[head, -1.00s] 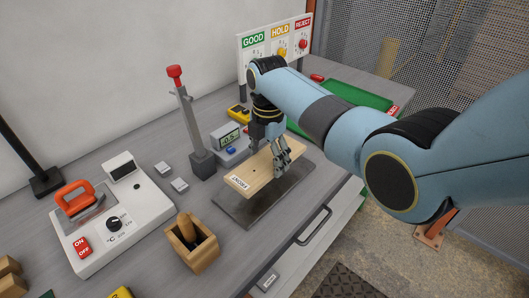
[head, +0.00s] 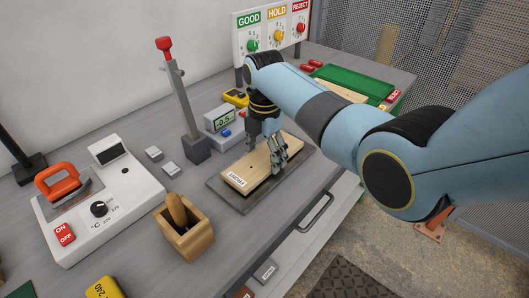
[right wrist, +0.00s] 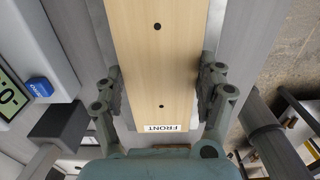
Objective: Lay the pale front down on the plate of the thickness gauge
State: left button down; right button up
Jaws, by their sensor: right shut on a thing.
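The pale front (head: 246,172), a light wooden board with two dark holes and a FRONT label, is flat and level with the dark plate (head: 238,205) of the thickness gauge (head: 195,145). It appears to rest on the plate, though I cannot rule out a thin gap. My right gripper (head: 277,158) is shut across the board's width near its right end. In the right wrist view, its fingers grip both long edges of the front (right wrist: 158,60). The gauge has an upright post with a red knob and a display reading -0.5. My left gripper is not in view.
A wooden box (head: 186,238) with a handle in it stands left of the plate. A white heater unit (head: 100,198) with an orange-handled tool is further left. A green tray (head: 352,86) holding another pale board lies at the back right, near the GOOD/HOLD/REJECT panel (head: 272,32).

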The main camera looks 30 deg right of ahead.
jog(key=shift+f, duration=0.3)
jog(key=o, duration=1.4)
notch_tip(320, 180, up, 12)
jog(key=shift+f, duration=0.1)
